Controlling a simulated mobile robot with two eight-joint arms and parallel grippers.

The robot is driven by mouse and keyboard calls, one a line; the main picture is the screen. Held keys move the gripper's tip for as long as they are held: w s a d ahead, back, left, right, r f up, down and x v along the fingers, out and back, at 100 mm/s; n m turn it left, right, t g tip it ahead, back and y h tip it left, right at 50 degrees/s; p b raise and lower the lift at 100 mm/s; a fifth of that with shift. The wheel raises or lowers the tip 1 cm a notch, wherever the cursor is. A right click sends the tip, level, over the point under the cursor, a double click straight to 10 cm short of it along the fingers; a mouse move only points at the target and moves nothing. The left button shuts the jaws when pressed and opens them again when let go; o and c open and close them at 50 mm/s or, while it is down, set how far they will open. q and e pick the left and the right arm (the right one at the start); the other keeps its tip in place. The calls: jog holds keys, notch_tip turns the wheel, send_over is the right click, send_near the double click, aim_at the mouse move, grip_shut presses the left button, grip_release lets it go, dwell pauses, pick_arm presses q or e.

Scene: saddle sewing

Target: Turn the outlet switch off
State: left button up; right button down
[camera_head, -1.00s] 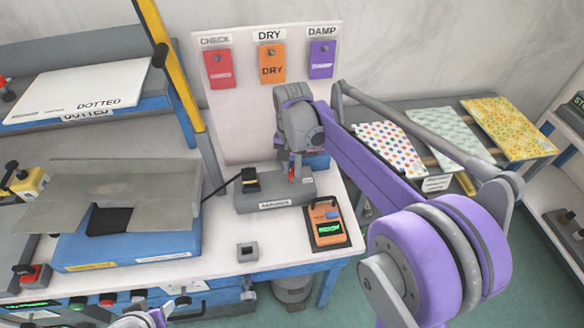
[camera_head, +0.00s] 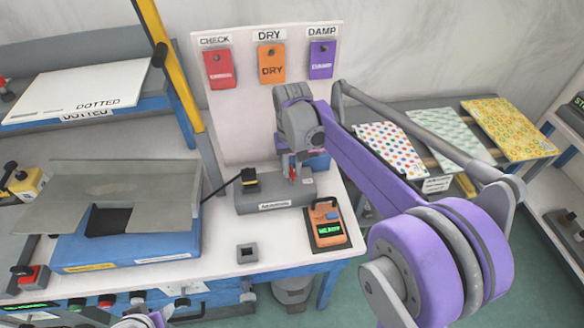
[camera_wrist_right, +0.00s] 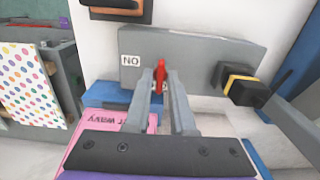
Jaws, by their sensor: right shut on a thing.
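The outlet (camera_head: 250,203) is a long grey box on the white table, with a black plug at its left end. Its small red switch (camera_wrist_right: 160,72) shows between the fingertips of my right gripper (camera_wrist_right: 164,78) in the right wrist view. The fingers are shut on the switch. A label beside it reads "NO" in that view, probably "ON" upside down; the other label is mostly hidden by a finger. In the head view my right gripper (camera_head: 294,175) reaches down to the box from above. A purple part at the bottom edge appears to be my left arm; its fingers are not visible.
An orange meter (camera_head: 327,223) with a green display lies right of the outlet. A small grey square holder (camera_head: 247,252) stands in front. A blue machine (camera_head: 125,240) with a grey plate is at left. The backboard (camera_head: 225,120) with hanging tags rises behind.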

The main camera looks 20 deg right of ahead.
aim_at(292, 171)
jog(key=c, duration=0.8)
grip_release()
jog(key=shift+o, duration=0.2)
notch_tip(292, 171, up, 11)
jog(key=shift+p, duration=0.35)
jog(key=shift+f, duration=0.1)
